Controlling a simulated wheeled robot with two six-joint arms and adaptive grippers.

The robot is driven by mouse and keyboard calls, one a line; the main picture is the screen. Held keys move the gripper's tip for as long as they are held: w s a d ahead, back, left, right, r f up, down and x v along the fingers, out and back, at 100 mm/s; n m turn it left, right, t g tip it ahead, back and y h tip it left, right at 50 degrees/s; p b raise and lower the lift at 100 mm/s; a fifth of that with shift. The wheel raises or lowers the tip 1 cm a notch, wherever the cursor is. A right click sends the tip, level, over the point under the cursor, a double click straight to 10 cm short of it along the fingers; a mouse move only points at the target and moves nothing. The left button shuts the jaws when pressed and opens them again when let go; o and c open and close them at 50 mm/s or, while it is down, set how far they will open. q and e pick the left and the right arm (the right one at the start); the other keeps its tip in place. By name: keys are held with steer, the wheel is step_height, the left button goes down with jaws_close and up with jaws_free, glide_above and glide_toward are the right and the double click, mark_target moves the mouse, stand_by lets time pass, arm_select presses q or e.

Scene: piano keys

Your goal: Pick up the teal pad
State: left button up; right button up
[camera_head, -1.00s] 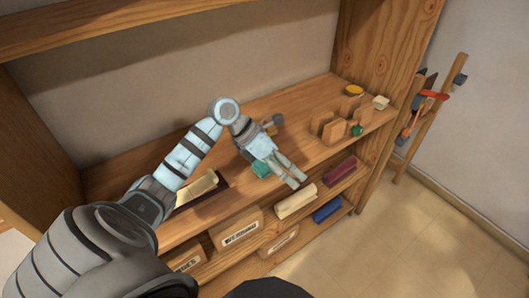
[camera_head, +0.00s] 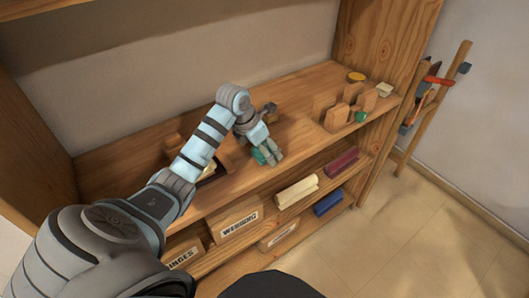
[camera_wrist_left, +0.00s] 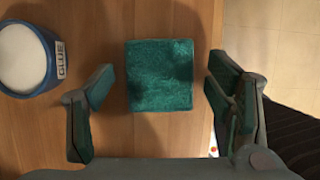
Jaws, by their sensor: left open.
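The teal pad (camera_wrist_left: 160,75) is a fuzzy, roughly square block on the wooden shelf. In the left wrist view it sits between the two fingers, with a gap on each side. In the head view only a bit of the pad (camera_head: 258,156) shows beside my left gripper (camera_head: 270,158), which hides the rest. My left gripper (camera_wrist_left: 161,82) is open and empty, pointing down over the pad. I cannot tell how far its tips are above the shelf. My right gripper is not in view.
A blue glue tub (camera_wrist_left: 24,62) stands left of the pad in the wrist view. The shelf's front edge lies close to the right finger, with floor beyond. A wooden rack (camera_head: 338,117) stands further right. Labelled boxes (camera_head: 236,226) and coloured blocks (camera_head: 297,191) sit on lower shelves.

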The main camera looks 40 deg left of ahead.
arm_select(q)
steer(key=c, duration=1.2)
steer(key=shift+r, duration=0.1)
step_height(320, 180, up, 20)
steer(key=p, duration=0.9)
steer(key=o, duration=0.4)
steer(key=c, duration=0.3)
